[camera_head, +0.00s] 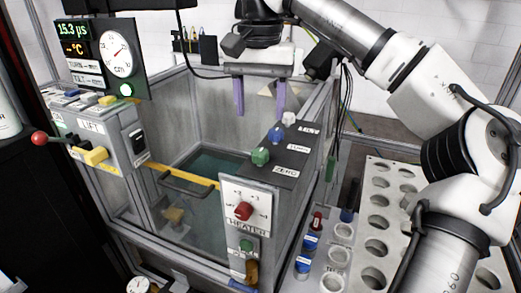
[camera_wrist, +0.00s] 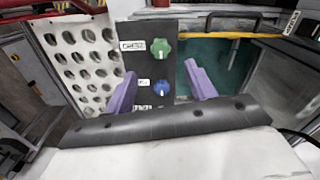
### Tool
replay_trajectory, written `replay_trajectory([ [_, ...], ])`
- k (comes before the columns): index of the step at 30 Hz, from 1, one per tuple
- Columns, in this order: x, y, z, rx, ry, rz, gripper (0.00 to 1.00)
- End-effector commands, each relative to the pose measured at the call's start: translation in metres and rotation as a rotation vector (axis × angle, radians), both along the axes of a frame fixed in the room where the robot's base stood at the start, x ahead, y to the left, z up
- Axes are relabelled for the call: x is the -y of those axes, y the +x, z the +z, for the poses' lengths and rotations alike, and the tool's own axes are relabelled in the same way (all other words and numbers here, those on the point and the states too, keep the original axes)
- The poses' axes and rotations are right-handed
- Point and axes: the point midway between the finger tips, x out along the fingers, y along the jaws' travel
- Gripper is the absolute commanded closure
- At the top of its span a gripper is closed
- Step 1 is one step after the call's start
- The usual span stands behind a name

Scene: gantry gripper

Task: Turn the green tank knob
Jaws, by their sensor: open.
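The green knob (camera_head: 260,156) is on the sloping black panel at the tank's right rim, by a label that seems to read ZERO. It also shows in the wrist view (camera_wrist: 161,49), beyond the fingertips. A blue knob (camera_head: 275,134) and a white knob (camera_head: 289,117) sit farther up the same panel. My gripper (camera_head: 259,112), with two purple fingers, is open and empty, up and back from the green knob. In the wrist view my gripper (camera_wrist: 160,69) has its fingers to either side of the blue knob (camera_wrist: 162,89); contact cannot be told.
The water tank (camera_head: 195,95) has a yellow bar (camera_head: 200,177) and a black handle along its front. A heater panel (camera_head: 248,205) with a red knob stands in front. A perforated white rack (camera_head: 375,205) and small jars are at right. A gauge panel is at left.

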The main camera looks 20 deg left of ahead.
Motion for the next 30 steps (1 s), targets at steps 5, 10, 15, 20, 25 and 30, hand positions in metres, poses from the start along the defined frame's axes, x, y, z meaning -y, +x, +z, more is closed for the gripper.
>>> replay_trajectory([
  [5,0.000,-0.001,-0.037,-0.003,0.002,0.003,0.44],
  [10,0.000,-0.001,-0.066,-0.002,0.002,0.000,0.44],
  [15,0.000,-0.001,-0.086,0.000,0.002,0.000,0.44],
  [20,-0.001,-0.001,-0.093,0.001,0.003,0.000,0.44],
  [25,-0.001,-0.001,-0.094,0.001,0.003,0.000,0.44],
  [30,-0.001,-0.001,-0.094,0.001,0.003,0.000,0.57],
])
